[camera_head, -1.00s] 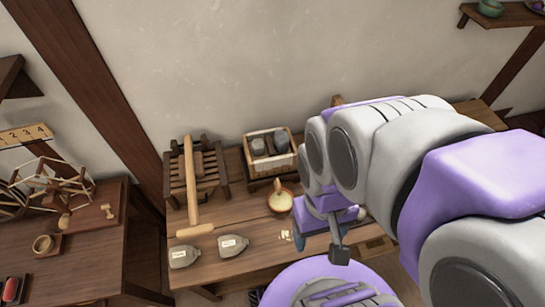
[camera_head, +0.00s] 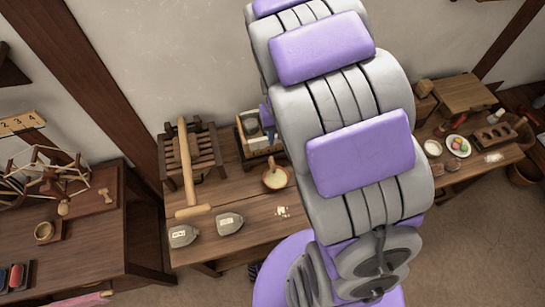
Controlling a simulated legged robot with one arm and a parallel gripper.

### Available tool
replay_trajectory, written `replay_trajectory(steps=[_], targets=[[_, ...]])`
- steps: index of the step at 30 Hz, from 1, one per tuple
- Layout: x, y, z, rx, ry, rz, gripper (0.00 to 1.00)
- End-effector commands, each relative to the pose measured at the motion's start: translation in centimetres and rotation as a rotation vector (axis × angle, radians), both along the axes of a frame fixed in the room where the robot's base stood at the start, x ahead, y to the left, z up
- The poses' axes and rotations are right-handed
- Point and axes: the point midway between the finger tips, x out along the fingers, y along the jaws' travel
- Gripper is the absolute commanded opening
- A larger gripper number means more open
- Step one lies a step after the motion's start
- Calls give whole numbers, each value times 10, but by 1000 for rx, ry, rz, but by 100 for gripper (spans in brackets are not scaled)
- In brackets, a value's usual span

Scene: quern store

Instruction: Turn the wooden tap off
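I cannot make out the wooden tap in the head view; my raised arm covers the middle of the bench and part of the wall behind it. A small purple piece at the end of my arm, probably part of my gripper (camera_head: 266,116), shows just left of the arm, in front of the wooden crate (camera_head: 252,149) as seen from here.
A side table (camera_head: 75,250) stands left.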

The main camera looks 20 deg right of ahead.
Motion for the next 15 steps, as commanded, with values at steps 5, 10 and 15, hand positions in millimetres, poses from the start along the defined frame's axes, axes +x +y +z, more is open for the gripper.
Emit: replay_trajectory(steps=[5,10,15], targets=[[39,-2,-40,-8,-17,18,38],[60,-2,-65,-10,-35,31,38],[67,-1,-77,-10,-40,36,38]])
